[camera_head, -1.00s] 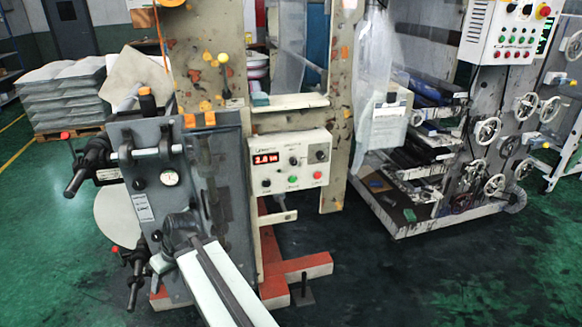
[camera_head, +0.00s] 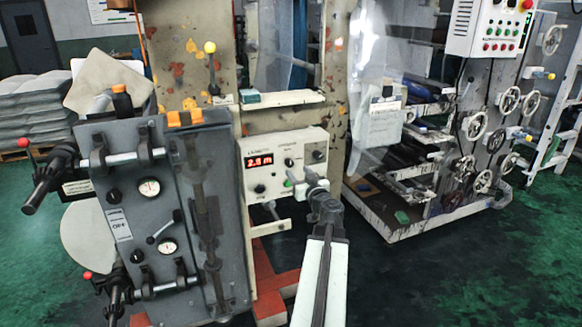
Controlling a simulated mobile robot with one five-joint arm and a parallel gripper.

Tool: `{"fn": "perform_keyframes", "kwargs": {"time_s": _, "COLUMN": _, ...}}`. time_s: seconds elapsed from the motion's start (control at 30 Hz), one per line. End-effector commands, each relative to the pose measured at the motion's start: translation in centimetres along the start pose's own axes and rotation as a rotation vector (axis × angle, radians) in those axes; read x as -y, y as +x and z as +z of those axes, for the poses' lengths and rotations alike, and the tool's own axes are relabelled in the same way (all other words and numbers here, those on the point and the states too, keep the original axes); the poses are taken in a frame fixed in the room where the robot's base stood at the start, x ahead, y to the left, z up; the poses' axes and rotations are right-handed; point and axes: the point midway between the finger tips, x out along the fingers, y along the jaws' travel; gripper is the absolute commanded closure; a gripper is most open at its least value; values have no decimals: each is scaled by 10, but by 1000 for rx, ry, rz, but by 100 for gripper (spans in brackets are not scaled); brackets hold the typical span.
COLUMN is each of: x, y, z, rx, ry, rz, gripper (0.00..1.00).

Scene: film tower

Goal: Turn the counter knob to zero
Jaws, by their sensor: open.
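The counter box (camera_head: 284,148) is a cream panel on the machine frame, with a red lit display (camera_head: 259,161) whose digits are too blurred to read surely. Black knobs show at its lower left (camera_head: 260,188), upper middle (camera_head: 289,162) and upper right (camera_head: 318,155); I cannot tell which is the counter knob. A green button (camera_head: 288,183) is beside my gripper. My gripper (camera_head: 304,184) is open, in front of the box's lower right, and hides that part, where the red button is. I cannot tell whether it touches the panel.
A grey machine unit (camera_head: 133,225) with gauges and black handles stands close on the left. A small shelf (camera_head: 285,98) juts out above the box. A machine with handwheels (camera_head: 509,100) stands at the right. The green floor at lower right is clear.

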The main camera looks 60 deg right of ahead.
Motion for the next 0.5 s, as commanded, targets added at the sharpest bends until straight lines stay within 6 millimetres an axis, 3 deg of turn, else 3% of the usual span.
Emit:
{"fn": "perform_keyframes", "kwargs": {"time_s": 0.3, "x": -2, "y": 58, "z": 0, "rx": 1, "ry": 0, "rz": -1, "gripper": 49}}
{"fn": "perform_keyframes", "kwargs": {"time_s": 0.5, "x": -2, "y": 71, "z": 0, "rx": 1, "ry": 1, "rz": 1, "gripper": 49}}
